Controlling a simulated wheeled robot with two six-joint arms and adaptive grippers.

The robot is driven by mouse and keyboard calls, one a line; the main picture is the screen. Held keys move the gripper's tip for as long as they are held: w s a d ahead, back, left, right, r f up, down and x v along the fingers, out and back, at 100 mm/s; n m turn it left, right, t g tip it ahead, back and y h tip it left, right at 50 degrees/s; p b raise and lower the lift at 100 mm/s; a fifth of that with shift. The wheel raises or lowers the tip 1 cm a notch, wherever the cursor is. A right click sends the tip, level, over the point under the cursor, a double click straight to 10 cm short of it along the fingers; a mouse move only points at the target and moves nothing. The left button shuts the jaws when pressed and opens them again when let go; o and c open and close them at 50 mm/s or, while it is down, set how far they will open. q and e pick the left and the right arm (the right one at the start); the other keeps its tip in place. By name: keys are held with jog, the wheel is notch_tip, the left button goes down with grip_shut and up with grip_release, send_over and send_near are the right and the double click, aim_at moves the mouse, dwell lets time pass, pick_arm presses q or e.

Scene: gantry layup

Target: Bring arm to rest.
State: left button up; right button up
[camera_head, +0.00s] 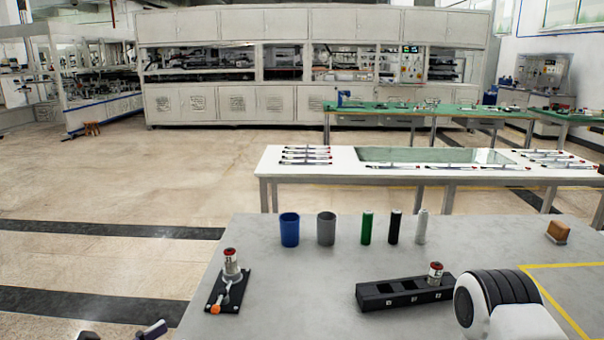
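Two small dark tips (120,333) poke up at the bottom left edge, left of the grey table. They look like part of my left gripper, but too little shows to tell if it is open or shut. A white and black ribbed part of my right arm (500,305) stands at the lower right over the table. The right gripper itself is not visible.
The grey table (300,275) bears a blue cup (289,230), a grey cup (326,229), three upright cylinders (394,227), a black fixture (227,292), a black slotted block (390,294) and a brown block (558,231). A white table (330,170) stands behind.

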pick_arm(q)
jog(key=s+d+f+m+g+h+p, duration=0.2)
jog(key=s+d+f+m+g, duration=0.5)
jog(key=s+g, duration=0.25)
jog(key=s+f+m+g+y+p, duration=0.2)
jog(key=s+f+m+g+y, duration=0.35)
jog(key=s, duration=0.85)
jog(key=s+a+f+m+g+y+p, duration=0.35)
jog(key=s+a+f+m+y, duration=0.25)
jog(key=a+m, duration=0.25)
jog(key=w+f+m+t, duration=0.1)
jog(key=m, duration=0.1)
jog(key=w+f+m+t, duration=0.1)
jog(key=w+m+t, duration=0.1)
jog(key=w+f+m+t+y+p, duration=0.1)
jog(key=m, duration=0.2)
jog(key=shift+w+d, duration=0.4)
pick_arm(e)
notch_tip(320, 180, up, 9)
jog(key=shift+w, duration=0.25)
